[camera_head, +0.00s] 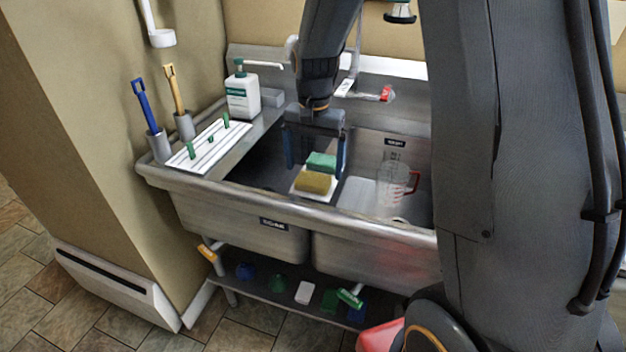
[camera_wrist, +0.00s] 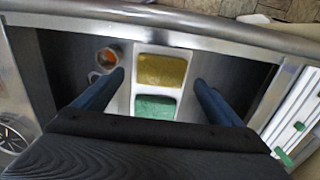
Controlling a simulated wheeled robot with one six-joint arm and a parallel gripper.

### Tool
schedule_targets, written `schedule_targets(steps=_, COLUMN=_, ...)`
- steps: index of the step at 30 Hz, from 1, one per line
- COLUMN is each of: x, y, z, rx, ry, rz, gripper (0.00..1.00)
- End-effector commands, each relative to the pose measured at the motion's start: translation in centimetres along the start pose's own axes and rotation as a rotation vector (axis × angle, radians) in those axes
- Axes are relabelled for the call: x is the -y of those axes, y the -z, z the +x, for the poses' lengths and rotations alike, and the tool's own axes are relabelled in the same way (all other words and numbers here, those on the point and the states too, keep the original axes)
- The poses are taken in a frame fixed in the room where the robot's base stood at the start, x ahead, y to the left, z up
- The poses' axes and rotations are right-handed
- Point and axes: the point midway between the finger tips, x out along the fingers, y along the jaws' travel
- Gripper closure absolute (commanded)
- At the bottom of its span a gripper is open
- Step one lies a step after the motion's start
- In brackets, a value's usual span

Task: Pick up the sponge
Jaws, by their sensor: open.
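A yellow sponge-like block (camera_head: 313,182) and a green block (camera_head: 321,161) lie side by side in a white holder (camera_head: 299,192) at the divider between the sink basins. In the wrist view, the yellow block (camera_wrist: 162,71) lies farther from my gripper's body and the green block (camera_wrist: 155,107) nearer. I cannot tell from the pictures which one the task means. My gripper (camera_head: 315,168) is open and empty, pointing down over the holder. In the wrist view, its two blue fingers stand apart on either side of the holder, with the blocks showing between them.
A soap bottle (camera_head: 243,95), a white rack (camera_head: 210,146) with green clips and two upright brushes (camera_head: 146,106) stand at the left. The sink's front rim (camera_head: 260,207) runs close to the holder.

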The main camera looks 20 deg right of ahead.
Motion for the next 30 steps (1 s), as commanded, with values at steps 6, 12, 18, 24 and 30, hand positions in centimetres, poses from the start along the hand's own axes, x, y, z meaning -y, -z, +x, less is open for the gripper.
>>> schedule_targets(steps=6, x=0.1, y=-0.4, z=2.8, rx=0.003, ry=-0.002, rz=-0.002, gripper=0.09)
schedule_targets(steps=12, x=0.2, y=-0.4, z=3.8, rx=0.001, ry=0.000, rz=-0.004, gripper=0.09)
schedule_targets(steps=18, x=0.2, y=-0.4, z=3.9, rx=0.000, ry=0.000, rz=-0.005, gripper=0.11)
schedule_targets(steps=24, x=0.2, y=-0.4, z=3.8, rx=0.000, ry=0.000, rz=-0.006, gripper=0.45)
schedule_targets(steps=30, x=0.2, y=-0.4, z=3.8, rx=0.000, ry=0.000, rz=-0.006, gripper=0.53)
